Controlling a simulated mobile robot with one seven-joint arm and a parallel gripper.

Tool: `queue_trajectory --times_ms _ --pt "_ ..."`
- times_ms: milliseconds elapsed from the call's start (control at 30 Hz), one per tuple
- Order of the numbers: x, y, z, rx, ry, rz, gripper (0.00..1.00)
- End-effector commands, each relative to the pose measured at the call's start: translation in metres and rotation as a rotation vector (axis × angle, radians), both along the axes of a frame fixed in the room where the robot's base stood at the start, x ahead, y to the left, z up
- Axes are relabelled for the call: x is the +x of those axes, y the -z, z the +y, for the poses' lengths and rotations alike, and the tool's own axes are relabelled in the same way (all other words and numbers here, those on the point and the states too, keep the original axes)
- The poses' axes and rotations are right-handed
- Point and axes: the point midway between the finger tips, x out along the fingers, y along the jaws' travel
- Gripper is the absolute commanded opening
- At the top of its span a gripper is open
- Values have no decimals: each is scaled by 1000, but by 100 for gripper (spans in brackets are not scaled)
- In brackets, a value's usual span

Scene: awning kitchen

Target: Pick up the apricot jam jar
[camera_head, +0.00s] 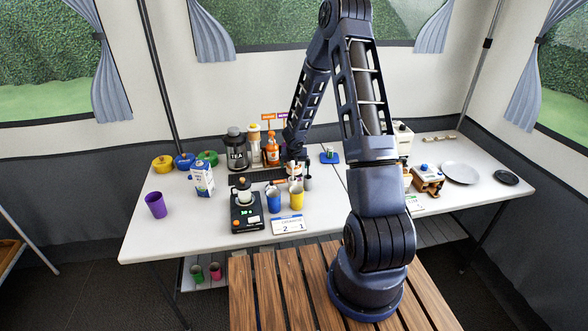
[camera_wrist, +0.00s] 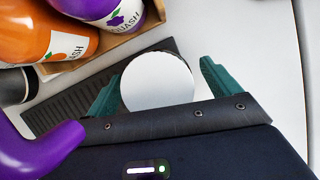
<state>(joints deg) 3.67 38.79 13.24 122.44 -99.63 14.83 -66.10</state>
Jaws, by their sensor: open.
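A jar with an orange-and-white label (camera_head: 294,170), which looks like the apricot jam jar, stands on the white table below my gripper (camera_head: 295,156). In the wrist view, a round white lid (camera_wrist: 157,81) shows from above. My gripper (camera_wrist: 161,80) is open, with one green finger on each side of the lid. The left finger looks very close to the lid; a gap shows at the right finger. I cannot tell whether either touches. The jar's body is hidden under the lid in the wrist view.
Orange (camera_wrist: 40,35) and purple (camera_wrist: 100,10) squash bottles stand in a wooden holder just behind. A purple rounded thing (camera_wrist: 35,150) is close at lower left. Blue (camera_head: 273,201) and yellow (camera_head: 296,197) cups stand in front. A dark ribbed mat (camera_wrist: 75,100) lies beneath.

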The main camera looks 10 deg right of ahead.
Motion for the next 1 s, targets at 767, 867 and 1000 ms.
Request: queue_trajectory --times_ms 767,867,1000 --pt "1 2 0 1 -1 0 33" --pt "1 2 0 1 -1 0 33" --pt "1 -2 1 0 -1 -1 33"
